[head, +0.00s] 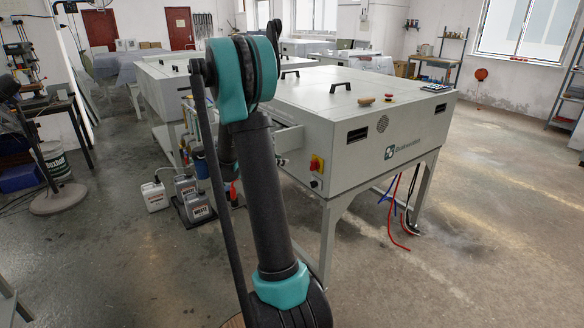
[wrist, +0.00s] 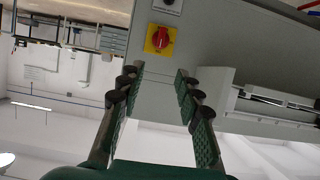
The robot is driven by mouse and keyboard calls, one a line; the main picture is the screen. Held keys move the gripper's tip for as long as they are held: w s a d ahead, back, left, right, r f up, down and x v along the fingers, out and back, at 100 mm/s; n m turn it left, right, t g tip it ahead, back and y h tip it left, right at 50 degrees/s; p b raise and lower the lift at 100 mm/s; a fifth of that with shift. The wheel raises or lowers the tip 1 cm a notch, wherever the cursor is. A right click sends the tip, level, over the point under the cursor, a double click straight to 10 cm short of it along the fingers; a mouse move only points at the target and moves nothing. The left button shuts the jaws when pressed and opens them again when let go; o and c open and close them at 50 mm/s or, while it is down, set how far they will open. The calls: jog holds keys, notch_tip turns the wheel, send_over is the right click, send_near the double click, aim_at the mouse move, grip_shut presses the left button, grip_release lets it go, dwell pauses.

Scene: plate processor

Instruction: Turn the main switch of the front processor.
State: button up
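The front processor (head: 345,110) is a large light-grey cabinet on legs. Its main switch (head: 317,163), a red knob on a yellow plate, sits on the near side face by the corner. In the wrist view the red main switch (wrist: 160,39) shows near the top middle on the grey panel. My gripper (wrist: 157,75) is open and empty, its two green-padded fingers apart and pointing towards the panel. The switch lies beyond the fingertips, roughly in line with the gap, and nothing touches it. In the head view my gripper is hidden behind my arm.
A small dark control (wrist: 167,5) sits beside the switch. A grey ledge (wrist: 270,108) juts from the panel on the right of the wrist view. Floor at right is clear.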

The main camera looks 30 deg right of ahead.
aim_at(311, 164)
jog(key=x, duration=1.7)
jog(key=shift+d, duration=0.15)
grip_shut()
